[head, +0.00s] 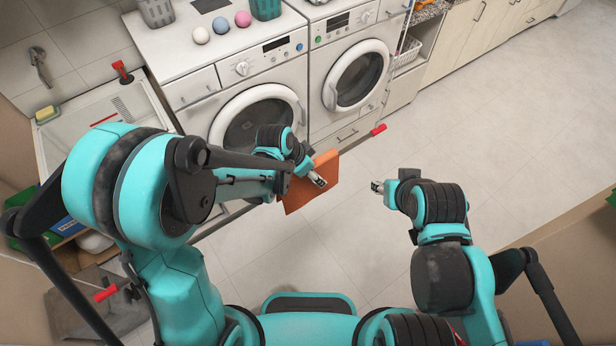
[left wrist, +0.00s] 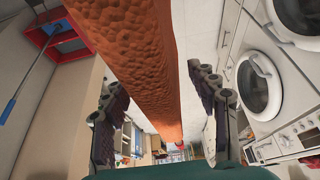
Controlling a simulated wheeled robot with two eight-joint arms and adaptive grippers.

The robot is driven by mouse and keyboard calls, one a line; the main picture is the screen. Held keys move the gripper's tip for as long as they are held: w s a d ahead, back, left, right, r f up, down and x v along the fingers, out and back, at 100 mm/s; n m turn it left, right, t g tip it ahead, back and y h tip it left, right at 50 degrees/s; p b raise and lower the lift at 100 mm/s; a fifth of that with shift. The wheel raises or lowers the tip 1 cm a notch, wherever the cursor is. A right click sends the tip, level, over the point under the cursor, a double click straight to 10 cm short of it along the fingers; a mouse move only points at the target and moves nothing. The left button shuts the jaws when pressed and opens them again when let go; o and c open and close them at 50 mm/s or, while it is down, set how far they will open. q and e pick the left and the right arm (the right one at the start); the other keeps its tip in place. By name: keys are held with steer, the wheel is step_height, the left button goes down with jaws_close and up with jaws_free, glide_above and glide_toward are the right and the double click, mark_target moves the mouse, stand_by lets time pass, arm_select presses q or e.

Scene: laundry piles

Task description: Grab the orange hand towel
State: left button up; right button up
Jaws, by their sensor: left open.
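The orange hand towel (head: 302,195) shows as a flat, stiff-looking panel beside my left gripper (head: 319,180), in front of the washing machines in the head view. What holds it up cannot be seen. In the left wrist view the towel (left wrist: 135,60) is close and nearly edge-on, with a bumpy surface. It runs down the picture between the two fingers of my left gripper (left wrist: 156,82), which stand apart with gaps at either side of it lower down. My right gripper (head: 378,187) is to the right of the towel, apart from it, over the floor; its jaws are too small to judge.
Two white washing machines (head: 276,75) stand behind the towel, with several coloured balls on the left one's top. A sink (head: 60,135) is at the left. The tiled floor (head: 470,150) to the right is clear. A tan panel (head: 560,245) stands at the lower right.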

arm_select(q)
steer(key=shift+f, duration=0.15)
stand_by(0.3)
steer(key=c, duration=1.3)
